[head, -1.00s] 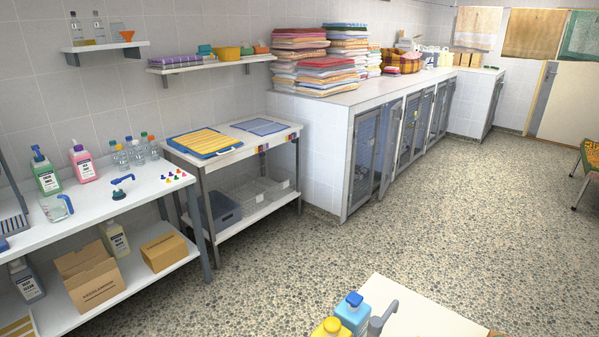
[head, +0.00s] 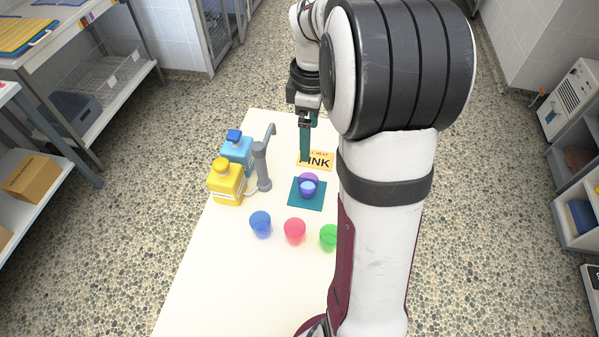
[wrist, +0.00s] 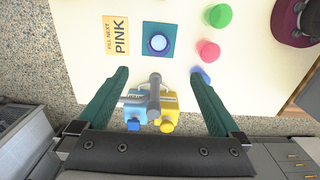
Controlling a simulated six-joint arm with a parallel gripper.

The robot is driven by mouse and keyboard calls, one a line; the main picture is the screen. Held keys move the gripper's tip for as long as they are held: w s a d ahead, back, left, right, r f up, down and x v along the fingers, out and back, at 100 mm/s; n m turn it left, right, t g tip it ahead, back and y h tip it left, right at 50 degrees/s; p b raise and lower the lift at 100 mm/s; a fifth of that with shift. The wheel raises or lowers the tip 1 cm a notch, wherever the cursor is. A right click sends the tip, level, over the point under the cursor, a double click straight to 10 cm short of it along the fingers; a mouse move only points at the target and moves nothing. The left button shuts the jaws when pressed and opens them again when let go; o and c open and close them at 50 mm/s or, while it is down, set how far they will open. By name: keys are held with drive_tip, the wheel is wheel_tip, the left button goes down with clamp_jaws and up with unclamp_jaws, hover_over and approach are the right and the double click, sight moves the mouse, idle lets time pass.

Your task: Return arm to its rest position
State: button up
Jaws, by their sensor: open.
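My gripper (head: 306,140) is held above the far part of the white table (head: 235,275), with my arm running up the right side of the head view. In the wrist view my gripper (wrist: 158,105) has its two green fingers wide apart, with nothing held between them. The grey tap and the blue and yellow bottles appear below and between the fingers there. Part of the table is hidden behind my arm in the head view.
A blue bottle (head: 238,150), yellow bottle (head: 226,184) and grey tap (head: 262,165) stand at the table's left edge. A purple cup (head: 308,182) is on a teal mat (head: 298,202) beside a PINK card (head: 318,160). Blue (head: 260,222), pink (head: 295,228) and green (head: 328,236) cups stand nearer.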

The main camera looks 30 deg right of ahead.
wheel_tip(320, 180, down, 4)
drive_tip(key=shift+f, duration=0.25)
drive_tip(key=shift+r, duration=0.1)
idle(0.4)
